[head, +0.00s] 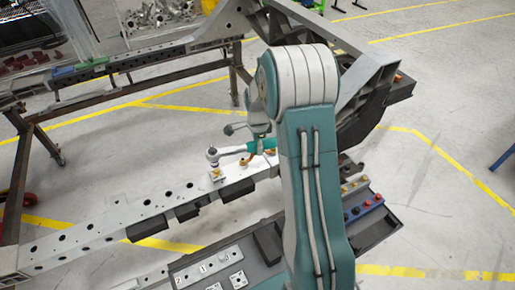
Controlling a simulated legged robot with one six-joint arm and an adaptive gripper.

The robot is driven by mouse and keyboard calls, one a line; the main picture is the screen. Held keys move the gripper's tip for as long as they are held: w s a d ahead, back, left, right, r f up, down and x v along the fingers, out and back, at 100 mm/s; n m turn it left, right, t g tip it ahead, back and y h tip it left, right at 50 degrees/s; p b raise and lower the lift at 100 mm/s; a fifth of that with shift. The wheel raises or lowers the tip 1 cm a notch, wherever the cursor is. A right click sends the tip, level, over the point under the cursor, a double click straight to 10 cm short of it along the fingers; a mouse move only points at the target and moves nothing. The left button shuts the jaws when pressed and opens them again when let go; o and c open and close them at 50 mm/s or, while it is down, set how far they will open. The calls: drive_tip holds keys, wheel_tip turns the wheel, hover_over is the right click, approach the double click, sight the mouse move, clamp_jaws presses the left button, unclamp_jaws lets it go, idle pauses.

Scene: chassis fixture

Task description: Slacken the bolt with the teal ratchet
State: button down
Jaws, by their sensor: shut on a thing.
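The teal ratchet (231,150) lies roughly level above the chassis beam, its grey round head (212,153) at the left end. My gripper (256,152) is shut on the ratchet's right part; my own arm hides much of the gripper and the fingertips show only in small part. A small yellow-gold bolt (216,174) stands on a pale plate on the beam, just below the ratchet head. Whether the head touches the bolt is too small to tell. Other yellow-gold pieces show near the gripper.
The long grey chassis beam (110,215) runs from lower left towards my arm. A tray (366,231) with coloured parts stands at right, beside a grey panel (215,264) with plates. A second beam (150,65) lies behind. The floor at right is open.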

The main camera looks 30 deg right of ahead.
drive_tip(key=shift+r, duration=1.55)
